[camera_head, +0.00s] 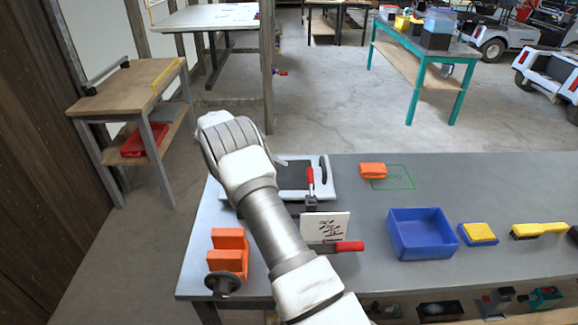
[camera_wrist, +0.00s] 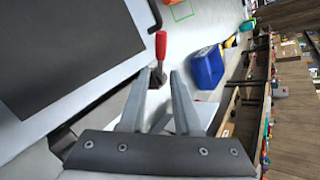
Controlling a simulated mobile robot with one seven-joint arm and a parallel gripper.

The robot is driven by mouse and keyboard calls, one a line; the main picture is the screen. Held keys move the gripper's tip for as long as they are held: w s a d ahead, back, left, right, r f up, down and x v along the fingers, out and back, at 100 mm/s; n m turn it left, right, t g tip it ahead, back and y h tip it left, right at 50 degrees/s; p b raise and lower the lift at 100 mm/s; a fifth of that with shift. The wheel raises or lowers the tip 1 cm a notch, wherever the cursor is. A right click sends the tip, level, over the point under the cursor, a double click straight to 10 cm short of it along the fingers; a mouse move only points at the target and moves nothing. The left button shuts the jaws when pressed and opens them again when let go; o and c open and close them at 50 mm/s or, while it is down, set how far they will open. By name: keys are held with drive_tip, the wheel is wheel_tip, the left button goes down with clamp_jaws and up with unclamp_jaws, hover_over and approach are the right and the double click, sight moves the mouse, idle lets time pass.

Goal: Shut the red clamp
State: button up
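A red clamp handle (camera_head: 310,178) stands upright on a dark base at the right edge of a white panel with a dark grey middle (camera_head: 293,177). A second red handle (camera_head: 350,246) lies flat near the table's front, by a white card with black marks (camera_head: 325,227). In the wrist view, an upright red handle (camera_wrist: 160,45) shows just beyond and between my fingertips. My gripper (camera_wrist: 164,82) is open, fingers apart, with nothing seen held. The clamp's lower part is partly hidden by my fingers. In the head view my arm hides most of the gripper.
A blue bin (camera_head: 420,236) stands right of the card; it also shows in the wrist view (camera_wrist: 206,68). An orange block (camera_head: 372,170) lies by a green outline. Orange blocks (camera_head: 228,255) stand at the table's left. A yellow-topped blue box (camera_head: 478,234) is farther right.

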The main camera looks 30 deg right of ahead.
drive_tip(key=s+d+m+y, duration=0.1)
drive_tip(key=m, duration=0.1)
drive_tip(key=s+d+f+m+y, duration=0.1)
drive_tip(key=m+y, duration=0.1)
drive_tip(key=s+d+m+y+b, duration=0.1)
drive_tip(key=s, duration=0.1)
drive_tip(key=shift+d+f+m+y, duration=0.15)
drive_tip(key=shift+f+m+y, duration=0.15)
drive_tip(key=shift+m, duration=0.1)
clamp_jaws()
drive_tip(key=m+t+y+b, duration=0.45)
drive_tip(key=m+t, duration=0.55)
drive_tip(key=m, duration=1.5)
approach(311, 175)
drive_tip(key=shift+y, duration=0.35)
drive_tip(key=x, duration=0.6)
drive_tip(key=shift+w+d+f, duration=0.25)
drive_tip(key=shift+d+f, duration=0.05)
drive_tip(key=shift+d, duration=0.05)
